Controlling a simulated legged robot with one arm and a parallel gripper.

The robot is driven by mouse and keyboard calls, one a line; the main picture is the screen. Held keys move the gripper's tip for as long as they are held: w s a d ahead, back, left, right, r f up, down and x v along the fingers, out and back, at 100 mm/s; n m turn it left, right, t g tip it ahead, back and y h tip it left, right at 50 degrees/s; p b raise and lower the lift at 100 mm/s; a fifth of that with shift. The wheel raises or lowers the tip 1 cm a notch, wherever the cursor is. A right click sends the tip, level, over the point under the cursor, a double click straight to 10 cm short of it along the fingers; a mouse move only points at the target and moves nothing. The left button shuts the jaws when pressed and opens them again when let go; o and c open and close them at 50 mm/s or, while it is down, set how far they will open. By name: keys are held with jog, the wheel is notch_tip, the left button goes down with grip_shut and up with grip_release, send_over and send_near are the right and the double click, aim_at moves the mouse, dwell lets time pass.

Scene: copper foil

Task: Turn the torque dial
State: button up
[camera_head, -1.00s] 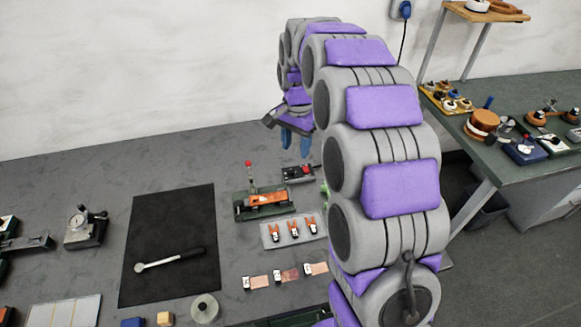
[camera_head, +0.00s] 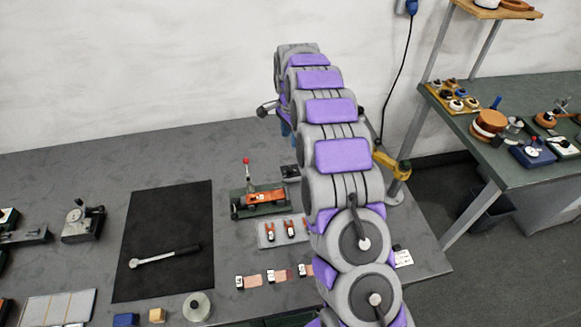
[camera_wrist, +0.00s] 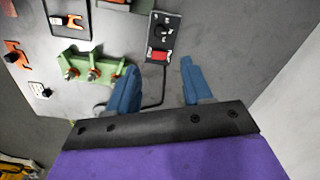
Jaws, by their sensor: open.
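A black control box (camera_wrist: 153,43) shows in the wrist view at the top centre. It carries a round black knob (camera_wrist: 163,31) and a red switch (camera_wrist: 159,55). I cannot tell from any label whether this knob is the torque dial. In the head view the box (camera_head: 290,172) is mostly hidden behind my arm. My gripper (camera_wrist: 160,64) is open and empty, its two blue fingers apart. In the wrist view the box lies beyond the fingertips, between and above them. In the head view the gripper is largely hidden by my arm; only a bit of blue finger shows.
A green fixture with copper studs (camera_wrist: 90,70) stands left of the box, and a cable runs from the box past the fingers. A red-handled clamp tool (camera_head: 258,198) and a torque wrench (camera_head: 165,255) on a black mat (camera_head: 190,215) are on the table.

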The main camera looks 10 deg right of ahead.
aim_at(290, 169)
notch_tip(290, 169, down, 16)
jog(key=shift+a+r+b, duration=0.1)
jog(key=shift+a+b, duration=0.05)
jog(key=shift+b, duration=1)
grip_shut()
